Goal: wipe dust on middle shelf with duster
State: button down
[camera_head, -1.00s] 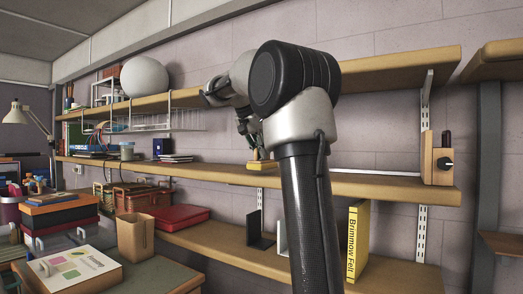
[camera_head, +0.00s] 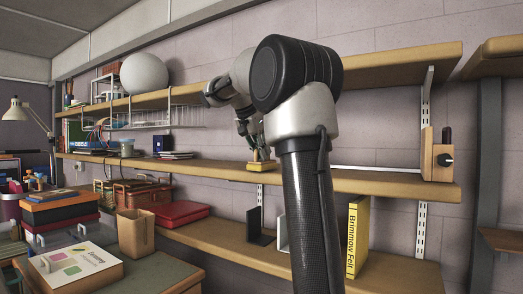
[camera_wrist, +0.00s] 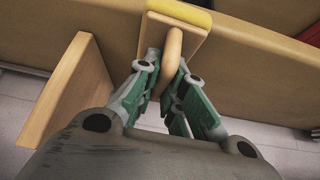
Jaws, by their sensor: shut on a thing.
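My gripper (camera_wrist: 162,75) has green-grey fingers closed around the wooden handle (camera_wrist: 172,60) of the duster. The duster is a wooden block with a yellow pad along one side, and that pad (camera_wrist: 180,15) shows at the top of the wrist view. In the head view the duster (camera_head: 261,166) is low at the middle shelf (camera_head: 330,181), left of my arm's thick dark link. It appears to be at the shelf's surface, but I cannot tell whether the pad touches it. I cannot make out any dust. My arm hides part of the shelf.
Dark books (camera_head: 175,155) and a small tub (camera_head: 127,148) stand left. The upper shelf (camera_head: 390,65) overhangs. A yellow book (camera_head: 357,237) stands on the lower shelf. A wooden panel (camera_wrist: 75,92) shows left in the wrist view.

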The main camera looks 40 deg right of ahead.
jog(key=shift+f, duration=0.25)
jog(key=shift+d, duration=0.1)
jog(key=shift+w+d+r, duration=0.1)
jog(key=shift+w+d, duration=0.25)
jog(key=shift+d, duration=0.55)
jog(key=shift+w+d, duration=0.3)
jog(key=shift+d, duration=0.55)
jog(key=shift+w+d, duration=0.25)
jog(key=shift+d, duration=0.4)
jog(key=shift+w+d, duration=0.2)
jog(key=shift+d, duration=0.4)
jog(key=shift+r, duration=0.1)
jog(key=shift+s+a, duration=0.1)
jog(key=shift+a, duration=0.05)
jog(key=shift+s+a, duration=0.2)
jog(key=shift+a, duration=0.5)
jog(key=shift+s+a, duration=0.25)
jog(key=shift+a, duration=0.5)
jog(key=shift+s+a, duration=0.3)
jog(key=shift+a, duration=0.5)
jog(key=shift+s+a, duration=0.25)
jog(key=shift+a, duration=0.5)
jog(key=shift+f, duration=0.2)
